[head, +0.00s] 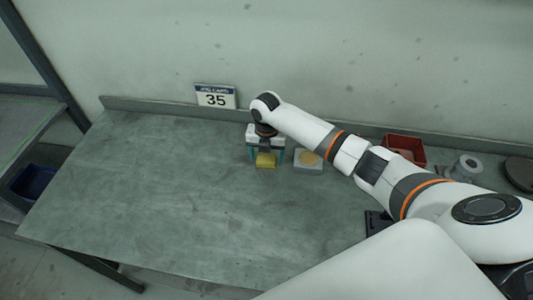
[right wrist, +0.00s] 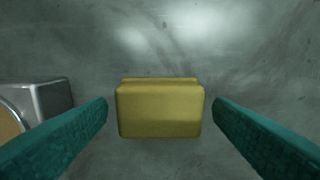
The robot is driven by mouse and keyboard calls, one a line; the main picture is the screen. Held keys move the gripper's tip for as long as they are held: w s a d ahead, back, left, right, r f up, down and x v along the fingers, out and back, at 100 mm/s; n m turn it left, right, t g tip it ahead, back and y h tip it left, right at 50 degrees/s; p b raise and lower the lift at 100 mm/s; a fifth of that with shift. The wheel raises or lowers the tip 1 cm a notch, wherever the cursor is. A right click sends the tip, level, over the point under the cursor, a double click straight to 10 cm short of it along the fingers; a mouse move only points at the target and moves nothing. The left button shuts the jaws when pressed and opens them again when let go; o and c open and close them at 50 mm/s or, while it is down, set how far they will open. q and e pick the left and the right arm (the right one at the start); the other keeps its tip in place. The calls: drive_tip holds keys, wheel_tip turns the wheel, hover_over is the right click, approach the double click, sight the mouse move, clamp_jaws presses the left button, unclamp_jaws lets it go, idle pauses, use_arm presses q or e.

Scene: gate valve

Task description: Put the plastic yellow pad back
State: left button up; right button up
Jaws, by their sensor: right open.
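The yellow pad (head: 265,160) is a small block on the grey table (head: 170,190), below my right gripper. In the right wrist view the yellow pad (right wrist: 160,108) sits centred between two teal fingers. My right gripper (head: 266,157) is open, with a finger on each side of the pad and a visible gap on both sides; it also shows in the right wrist view (right wrist: 160,112). The fingers point down at the table. My left gripper does not show in either view.
A light grey block with a round yellowish top (head: 308,159) stands just right of the pad. A red bin (head: 404,150), a grey flanged part (head: 466,167) and a dark disc (head: 520,171) are further right. A "35" sign (head: 215,97) stands at the back. The table's left is clear.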

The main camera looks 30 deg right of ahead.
sight(266, 156)
drive_tip(key=shift+r, duration=0.25)
drive_tip(key=shift+w+r, duration=0.1)
drive_tip(key=shift+r, duration=0.25)
wheel_tip(266, 156, up, 11)
drive_tip(key=b, duration=0.2)
